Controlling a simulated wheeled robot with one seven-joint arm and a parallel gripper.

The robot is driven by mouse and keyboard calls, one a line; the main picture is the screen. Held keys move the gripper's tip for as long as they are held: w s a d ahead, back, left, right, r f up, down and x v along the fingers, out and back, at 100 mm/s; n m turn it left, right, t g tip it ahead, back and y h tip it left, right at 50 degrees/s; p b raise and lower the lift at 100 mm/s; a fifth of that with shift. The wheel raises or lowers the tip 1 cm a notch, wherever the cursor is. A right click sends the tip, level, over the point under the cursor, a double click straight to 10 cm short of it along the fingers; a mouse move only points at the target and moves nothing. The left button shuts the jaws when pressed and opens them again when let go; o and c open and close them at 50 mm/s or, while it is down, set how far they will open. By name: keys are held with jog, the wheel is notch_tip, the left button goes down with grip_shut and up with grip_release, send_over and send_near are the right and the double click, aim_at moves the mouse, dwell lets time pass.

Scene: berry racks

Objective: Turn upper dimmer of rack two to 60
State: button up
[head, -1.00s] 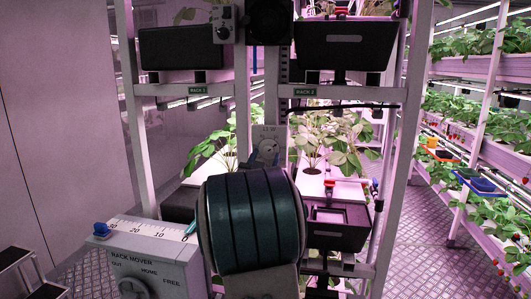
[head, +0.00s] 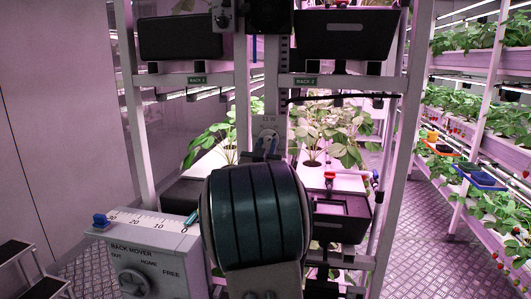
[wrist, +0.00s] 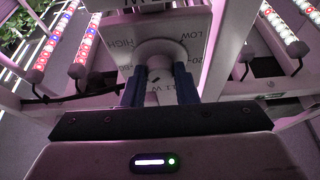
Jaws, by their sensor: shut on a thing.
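A pale dimmer plate (wrist: 197,32) with a round knob (wrist: 160,52) fills the upper middle of the wrist view. HIGH, LOW and scale numbers are printed on it, tilted. My gripper (wrist: 160,80) has its two blue fingers on either side of the knob, shut on it. In the head view the plate (head: 268,128) is on the post just left of the RACK 2 label (head: 306,81). My gripper (head: 267,156) is just below it, mostly hidden behind my dark arm link. The knob's exact setting cannot be read.
A rack mover box (head: 150,255) with its own knob and a 0–30 scale stands front left. Dark trays (head: 345,35) and plants (head: 335,130) fill the racks behind. A planted shelf (head: 480,135) is at right, across an aisle.

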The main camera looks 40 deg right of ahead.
jog(key=n+b, duration=0.1)
jog(key=n+t+y+b, duration=0.1)
jog(key=n+b, duration=0.1)
jog(key=shift+s+d+f+n, duration=0.15)
jog(key=shift+f+n, duration=0.1)
jog(key=shift+n, duration=0.15)
jog(key=shift+r+n+t+y+b, duration=0.2)
jog(key=shift+n+t+y+b, duration=0.4)
jog(key=shift+n, duration=0.4)
jog(key=o, duration=1)
jog(key=b+v, duration=0.2)
jog(key=v, duration=1.2)
jog(key=shift+r, duration=0.15)
